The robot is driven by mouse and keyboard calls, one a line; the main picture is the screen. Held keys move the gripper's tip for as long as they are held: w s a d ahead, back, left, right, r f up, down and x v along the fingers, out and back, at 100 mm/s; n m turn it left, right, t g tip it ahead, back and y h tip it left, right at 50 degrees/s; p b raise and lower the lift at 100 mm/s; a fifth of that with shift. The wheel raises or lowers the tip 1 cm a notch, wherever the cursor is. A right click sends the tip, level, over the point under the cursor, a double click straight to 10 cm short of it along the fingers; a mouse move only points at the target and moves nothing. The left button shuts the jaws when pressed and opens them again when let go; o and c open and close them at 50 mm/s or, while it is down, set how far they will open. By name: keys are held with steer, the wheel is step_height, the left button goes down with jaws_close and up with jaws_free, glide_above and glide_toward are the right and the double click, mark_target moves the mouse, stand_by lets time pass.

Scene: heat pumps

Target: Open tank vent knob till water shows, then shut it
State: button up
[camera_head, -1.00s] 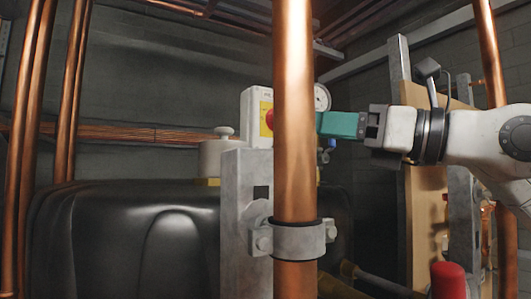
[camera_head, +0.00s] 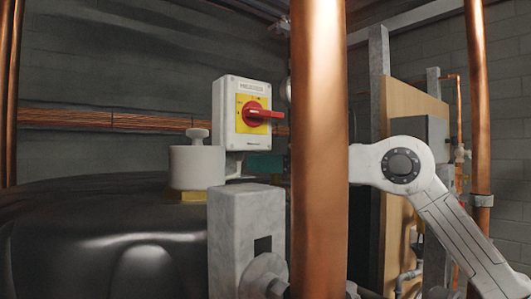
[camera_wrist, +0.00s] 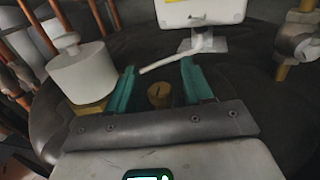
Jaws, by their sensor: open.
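The black tank (camera_head: 100,240) fills the lower left of the head view, and its top shows in the wrist view (camera_wrist: 240,70). A small brass knob (camera_wrist: 160,95) with a dark slot stands on the tank top; I cannot tell for sure that it is the vent knob. My gripper (camera_wrist: 159,80) is open, its teal fingers on either side of the brass knob with gaps. No touch shows. In the head view my gripper (camera_head: 265,165) is partly hidden behind a copper pipe. No water shows.
A white cylinder with a capped top (camera_head: 197,163) stands left of the gripper, close to the left finger. A switch box with a red handle (camera_head: 243,115) is on a bracket (camera_head: 238,225). A thick copper pipe (camera_head: 319,150) crosses the head view. A thin white bent rod (camera_wrist: 180,55) lies beyond the fingers.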

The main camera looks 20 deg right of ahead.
steer(key=shift+w+a, duration=0.4)
steer(key=shift+w, duration=0.15)
steer(key=shift+c, duration=0.4)
jaws_close()
steer(key=shift+f+m+h+b, duration=0.2)
steer(key=shift+m+h+b, duration=0.15)
steer(key=shift+b, duration=0.45)
steer(key=c, duration=0.9)
jaws_free()
steer(key=shift+d+m+t+h+b, duration=0.1)
steer(key=shift+m+t+h+b, duration=0.15)
steer(key=shift+t+h+b, duration=0.35)
steer(key=shift+r, duration=0.1)
jaws_close()
steer(key=shift+r, duration=0.1)
steer(key=o, duration=1)
jaws_free()
